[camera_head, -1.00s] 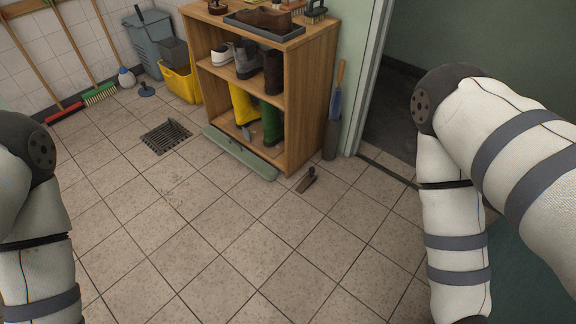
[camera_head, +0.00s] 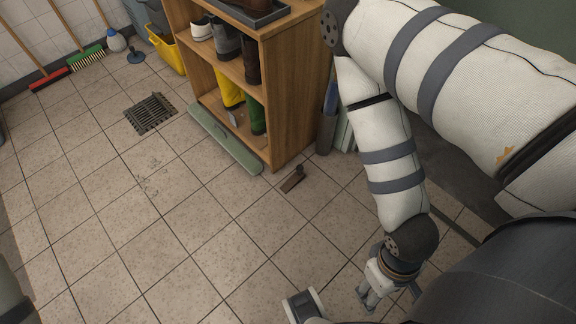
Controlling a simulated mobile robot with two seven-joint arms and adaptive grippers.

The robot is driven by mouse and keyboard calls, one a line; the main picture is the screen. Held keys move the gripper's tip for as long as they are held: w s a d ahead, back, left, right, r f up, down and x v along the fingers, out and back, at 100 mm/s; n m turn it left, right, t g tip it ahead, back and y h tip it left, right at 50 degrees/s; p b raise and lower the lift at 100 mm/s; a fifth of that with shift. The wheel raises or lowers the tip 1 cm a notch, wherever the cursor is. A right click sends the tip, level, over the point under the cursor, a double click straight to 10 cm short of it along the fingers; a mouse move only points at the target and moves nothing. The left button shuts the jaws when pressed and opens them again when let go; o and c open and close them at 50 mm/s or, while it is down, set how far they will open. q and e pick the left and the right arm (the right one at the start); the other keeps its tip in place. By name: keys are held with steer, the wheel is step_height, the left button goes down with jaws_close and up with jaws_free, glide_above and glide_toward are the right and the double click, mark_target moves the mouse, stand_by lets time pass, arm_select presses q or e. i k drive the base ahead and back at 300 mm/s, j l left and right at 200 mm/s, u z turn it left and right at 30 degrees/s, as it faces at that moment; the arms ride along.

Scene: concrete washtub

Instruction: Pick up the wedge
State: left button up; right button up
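The wedge (camera_head: 292,180) is a small dark brown piece with a knob on its upper end. It lies on the tiled floor just in front of the right corner of the wooden shelf. My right gripper (camera_head: 388,294) hangs low at the bottom of the view, to the right of the wedge and nearer to me, well apart from it. Its fingers look spread and nothing shows between them, though part of it is hidden by my own body. My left gripper is out of view; only a bit of my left arm shows at the lower left edge.
The wooden shelf (camera_head: 287,110) with shoes and boots stands behind the wedge. A green board (camera_head: 224,138) lies along its foot. A floor drain (camera_head: 151,113) is to the left. The floor in front of the wedge is clear.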

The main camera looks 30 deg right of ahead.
mark_target(296, 178)
steer(key=i+l+u, duration=0.15)
steer(key=l+u, duration=0.2)
steer(key=l, duration=0.3)
steer(key=i+l+u, duration=0.1)
steer(key=l+u, duration=0.25)
steer(key=l, duration=0.35)
steer(key=l+u, duration=0.3)
steer(key=l, duration=0.4)
